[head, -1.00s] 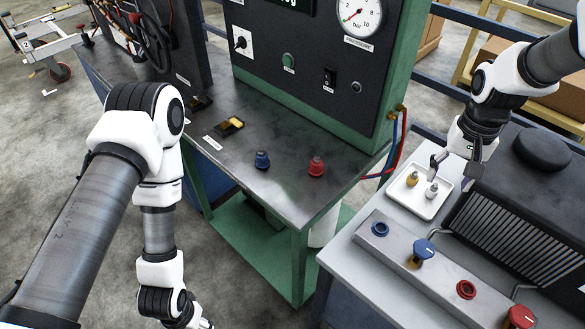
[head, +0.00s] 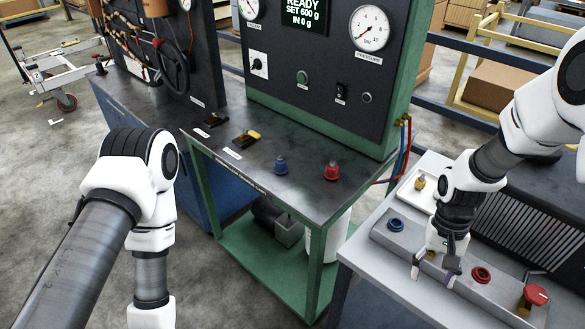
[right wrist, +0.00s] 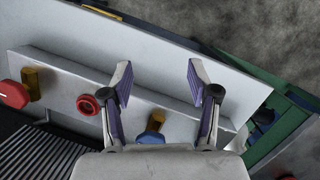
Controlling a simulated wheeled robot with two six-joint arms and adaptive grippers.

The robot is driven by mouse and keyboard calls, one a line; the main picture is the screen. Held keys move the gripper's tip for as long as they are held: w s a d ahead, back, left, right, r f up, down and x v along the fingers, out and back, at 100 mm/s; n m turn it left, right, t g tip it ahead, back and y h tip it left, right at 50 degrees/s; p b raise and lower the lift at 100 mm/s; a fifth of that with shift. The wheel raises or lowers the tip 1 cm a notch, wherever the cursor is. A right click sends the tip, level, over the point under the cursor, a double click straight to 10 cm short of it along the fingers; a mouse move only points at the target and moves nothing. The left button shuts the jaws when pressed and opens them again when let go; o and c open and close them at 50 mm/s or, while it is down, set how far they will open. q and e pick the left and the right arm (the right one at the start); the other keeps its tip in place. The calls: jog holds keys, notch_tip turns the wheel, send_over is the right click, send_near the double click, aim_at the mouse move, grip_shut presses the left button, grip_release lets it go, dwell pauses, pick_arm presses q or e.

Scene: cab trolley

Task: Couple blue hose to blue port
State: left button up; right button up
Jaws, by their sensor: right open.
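The blue port (head: 395,225) is a blue ring on the grey manifold block. My right gripper (head: 433,274) is open and empty, with its fingers over the block between the blue port and the red port (head: 481,274). A blue hose (head: 399,165) hangs at the green panel's right side. A blue fitting (head: 281,165) stands upright on the bench. My left gripper is out of the picture.
A red hose (head: 408,150) runs beside the blue one. A red fitting (head: 332,170) stands on the bench (head: 250,185). A red knob (head: 536,294) rises at the block's right end. A white tray (head: 414,196) with a brass fitting (head: 420,183) lies behind the block.

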jog(key=s+f+n+b, duration=0.2)
jog(key=s+f+b, duration=0.5)
jog(key=s+f, duration=1.8)
jog(key=w+t, duration=0.1)
jog(key=w, duration=0.1)
jog(key=w+t, duration=0.2)
jog(key=w, duration=0.1)
jog(key=shift+a+f+n+p, duration=0.1)
jog(key=shift+a+n+p, duration=0.05)
jog(key=shift+n+p, duration=0.2)
